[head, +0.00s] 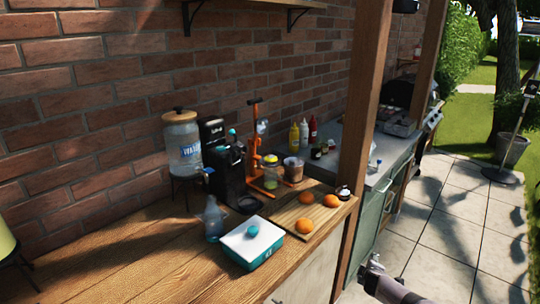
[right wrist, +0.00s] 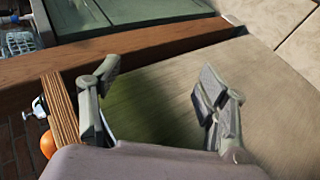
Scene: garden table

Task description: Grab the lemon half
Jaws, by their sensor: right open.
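I cannot make out a lemon half for certain. A small yellow piece (head: 271,158) tops a glass jar on the wooden counter; I cannot tell whether it is a lid or fruit. Several whole orange fruits (head: 305,226) lie on or beside the cutting board (head: 288,213). My right gripper (head: 372,266) is off the counter's right end, over the paving and apart from the fruit. In the right wrist view it (right wrist: 160,82) is open and empty, with an orange fruit (right wrist: 47,145) at the left edge. My left gripper is not in view.
A teal box (head: 253,248) with a white lid and a spray bottle (head: 214,220) stand at the front. Behind are a black coffee machine (head: 227,170), an orange press (head: 256,150) and a water dispenser (head: 183,145). A wooden post (head: 362,130) rises right of the board.

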